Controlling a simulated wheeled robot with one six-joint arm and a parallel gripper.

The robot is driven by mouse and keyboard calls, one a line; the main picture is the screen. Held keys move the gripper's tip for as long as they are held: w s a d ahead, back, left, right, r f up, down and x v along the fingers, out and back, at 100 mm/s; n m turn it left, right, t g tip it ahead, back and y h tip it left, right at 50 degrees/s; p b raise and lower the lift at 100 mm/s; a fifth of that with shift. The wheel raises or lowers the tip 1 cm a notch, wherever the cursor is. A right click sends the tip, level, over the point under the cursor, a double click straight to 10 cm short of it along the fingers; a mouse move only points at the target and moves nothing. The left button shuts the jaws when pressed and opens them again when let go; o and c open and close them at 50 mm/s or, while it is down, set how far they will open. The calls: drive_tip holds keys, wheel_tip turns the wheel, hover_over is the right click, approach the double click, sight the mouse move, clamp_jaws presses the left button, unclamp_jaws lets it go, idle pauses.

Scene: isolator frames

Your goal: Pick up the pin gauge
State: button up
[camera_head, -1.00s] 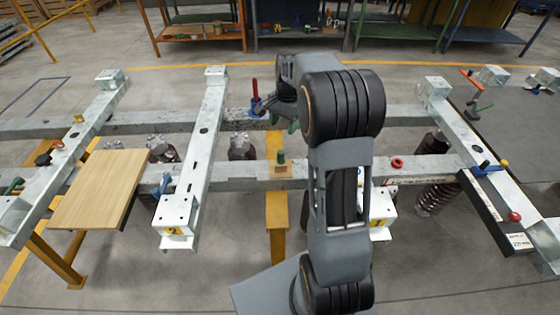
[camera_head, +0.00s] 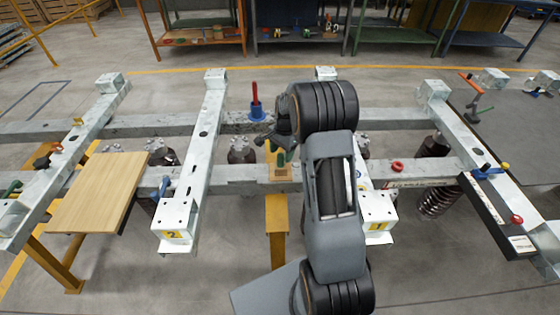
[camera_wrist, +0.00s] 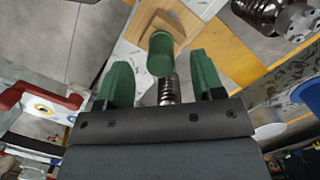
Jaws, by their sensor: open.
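The pin gauge (camera_head: 281,158) shows as a small green upright handle on a light wooden block (camera_head: 281,174), which sits on the near grey rail. In the wrist view its green cylindrical top (camera_wrist: 160,54) is just beyond and between my fingertips, with the wooden block (camera_wrist: 185,18) behind it. My gripper (camera_head: 272,144) is close above the gauge, in the body camera view. In the wrist view its two green fingers (camera_wrist: 162,78) are apart, with nothing held between them. The gauge's lower part is hidden.
A blue stand with a red handle (camera_head: 256,105) is on the far rail, close behind my gripper. A red ring (camera_head: 397,166) lies on the near rail to the right. White crossbeams (camera_head: 198,160) stand left and right. A wooden board (camera_head: 100,190) lies at left.

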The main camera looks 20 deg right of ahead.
drive_tip(key=shift+a+f, duration=0.2)
drive_tip(key=shift+f, duration=0.7)
drive_tip(key=shift+a+f, duration=0.15)
drive_tip(key=shift+f, duration=0.75)
drive_tip(key=c, duration=1)
drive_tip(key=shift+r, duration=0.1)
drive_tip(key=shift+r, duration=0.55)
wheel_tip(320, 180, up, 2)
drive_tip(key=shift+s+d+r, duration=0.1)
drive_tip(key=shift+r, duration=0.05)
drive_tip(key=s+d+r, duration=0.1)
drive_tip(key=s+r, duration=0.2)
drive_tip(key=s, duration=0.1)
drive_tip(key=s+d+r, duration=0.2)
drive_tip(key=s+r, duration=0.1)
drive_tip(key=s, duration=0.1)
drive_tip(key=s+d+r+b, duration=0.1)
drive_tip(key=s+d+r, duration=0.1)
drive_tip(key=s+r, duration=0.1)
drive_tip(key=shift+s+d+r, duration=0.1)
drive_tip(key=shift+s+r, duration=0.05)
drive_tip(key=shift+s, duration=0.3)
drive_tip(key=shift+s+d+r, duration=0.1)
drive_tip(key=shift+s, duration=0.35)
